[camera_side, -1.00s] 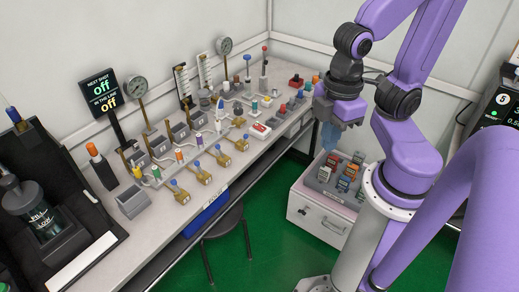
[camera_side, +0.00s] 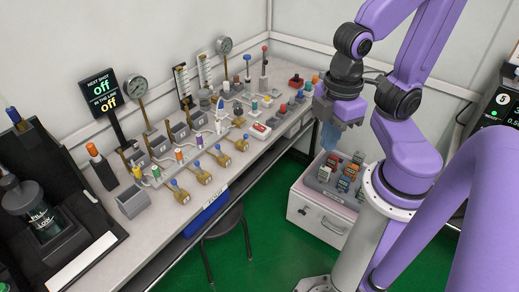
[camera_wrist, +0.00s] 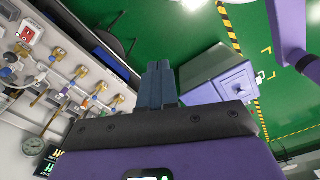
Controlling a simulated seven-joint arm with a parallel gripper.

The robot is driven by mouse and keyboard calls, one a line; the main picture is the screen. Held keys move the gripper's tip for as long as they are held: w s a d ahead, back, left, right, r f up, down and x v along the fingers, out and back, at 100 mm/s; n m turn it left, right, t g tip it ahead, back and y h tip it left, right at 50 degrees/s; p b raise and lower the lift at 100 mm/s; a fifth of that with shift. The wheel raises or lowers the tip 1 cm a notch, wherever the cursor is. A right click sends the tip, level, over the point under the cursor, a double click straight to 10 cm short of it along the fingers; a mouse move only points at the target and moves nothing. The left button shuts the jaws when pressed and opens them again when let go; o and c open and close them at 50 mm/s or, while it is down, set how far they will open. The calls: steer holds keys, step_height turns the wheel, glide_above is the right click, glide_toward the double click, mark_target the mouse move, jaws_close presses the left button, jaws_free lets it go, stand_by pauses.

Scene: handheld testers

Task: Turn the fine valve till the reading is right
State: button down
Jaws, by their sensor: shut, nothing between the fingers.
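I cannot tell which is the fine valve. A round gauge (camera_side: 137,87) stands at the back left and another (camera_side: 224,46) farther right. Two upright scaled tubes (camera_side: 183,86) stand between them. Their readings are too small to read.
A sign (camera_side: 102,95) reads "NEXT SHOT off, IN THE LINE off". The bench (camera_side: 107,238) carries tubing, coloured knobs and a red rocker switch (camera_side: 260,129). A stool (camera_side: 225,222) stands under the bench.

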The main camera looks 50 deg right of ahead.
stand_by(0.3)
steer(key=c, duration=1.4)
jaws_free()
steer(key=o, duration=1.4)
steer(key=w+a+m, duration=0.2)
steer(key=w, duration=0.1)
steer(key=w+a+m, duration=0.1)
steer(key=w, duration=0.1)
steer(key=shift+y, duration=0.3)
steer(key=w+a+m+t+y, duration=0.25)
steer(key=w+m, duration=0.75)
steer(key=w, duration=0.9)
steer(key=w+d+f+m+t+h, duration=0.1)
steer(key=w+d+m+t, duration=0.1)
steer(key=w+d+m, duration=0.35)
steer(key=w+d+f+m+t+h, duration=0.1)
steer(key=w+d+f+m+t, duration=0.15)
steer(key=w, duration=0.65)
steer(key=w+d+f+m+t+h, duration=0.1)
steer(key=w+d+m, duration=0.3)
steer(key=d, duration=0.3)
steer(key=w+d+f+m+h, duration=0.2)
steer(key=w+d+m, duration=0.25)
steer(key=d, duration=0.35)
steer(key=w+d+f+m+t+h, duration=0.1)
steer(key=w+d+m, duration=0.3)
steer(key=d, duration=0.3)
steer(key=x, duration=0.9)
steer(key=shift+d+f, duration=0.15)
steer(key=shift+d, duration=0.25)
